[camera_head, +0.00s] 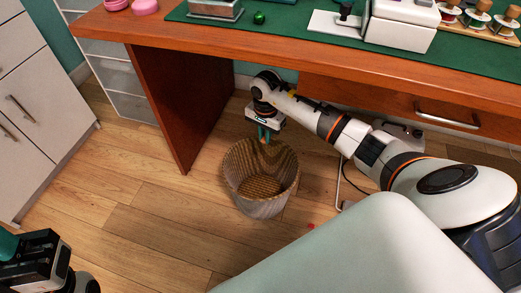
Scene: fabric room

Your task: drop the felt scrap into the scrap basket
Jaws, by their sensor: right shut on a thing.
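The scrap basket (262,205) is a round woven basket, open at the top, standing on the wooden floor below the desk's front edge. It looks empty inside. My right gripper (265,138) points down just above the basket's far rim. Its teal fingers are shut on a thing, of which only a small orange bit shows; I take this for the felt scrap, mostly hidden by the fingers. My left gripper (10,247) is at the lower left edge, partly cut off, far from the basket; its jaw opening cannot be made out.
The wooden desk (200,38) with a green mat spans the top, its side panel (176,100) left of the basket. A small red piece (311,226) lies on the floor right of the basket. A pedal-like device (400,135) stands under the desk. Floor at left is clear.

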